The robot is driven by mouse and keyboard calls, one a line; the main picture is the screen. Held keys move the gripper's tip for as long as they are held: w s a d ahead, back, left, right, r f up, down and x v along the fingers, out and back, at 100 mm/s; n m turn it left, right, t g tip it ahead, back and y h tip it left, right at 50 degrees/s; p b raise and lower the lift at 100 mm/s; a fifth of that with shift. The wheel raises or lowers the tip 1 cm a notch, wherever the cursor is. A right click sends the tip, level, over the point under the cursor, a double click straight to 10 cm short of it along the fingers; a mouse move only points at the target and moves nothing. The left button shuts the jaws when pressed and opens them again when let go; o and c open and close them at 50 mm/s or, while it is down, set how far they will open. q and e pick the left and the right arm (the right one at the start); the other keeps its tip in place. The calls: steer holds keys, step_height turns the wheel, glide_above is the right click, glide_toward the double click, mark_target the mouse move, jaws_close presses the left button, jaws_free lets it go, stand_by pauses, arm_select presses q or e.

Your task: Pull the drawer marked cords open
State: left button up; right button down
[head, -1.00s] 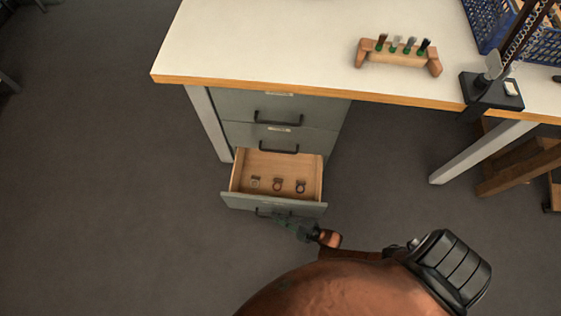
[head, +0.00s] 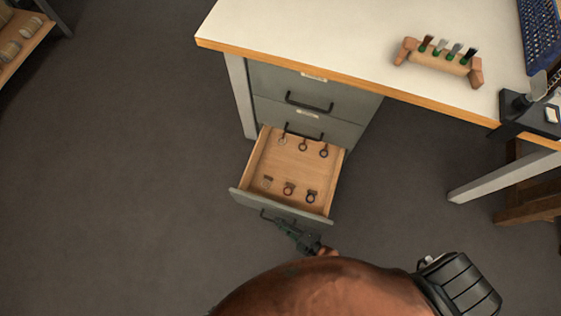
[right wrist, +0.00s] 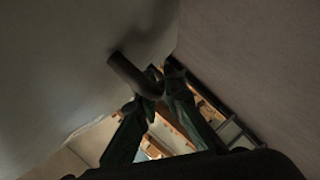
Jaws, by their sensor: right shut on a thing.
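The bottom drawer (head: 300,170) of the grey cabinet is pulled well out in the head view. Its wooden inside holds several small ring-shaped items in two rows. Its label cannot be read. My right gripper (head: 275,220) is at the drawer's front, shut on its dark handle (head: 264,214). In the right wrist view my right gripper's fingers (right wrist: 152,90) close around the dark handle (right wrist: 130,75) on the grey drawer front (right wrist: 70,70). My left gripper is not in view.
Two shut grey drawers (head: 285,82) with dark handles sit above the open one. The white tabletop (head: 310,35) overhangs the cabinet and bears a wooden brush rack (head: 440,65). A wooden shelf (head: 22,45) stands at the far left. The floor (head: 130,190) left of the drawer is clear.

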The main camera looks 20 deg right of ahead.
steer(key=shift+d, duration=0.1)
steer(key=c, duration=2)
jaws_free()
steer(key=v, duration=1.2)
steer(key=shift+r, duration=0.1)
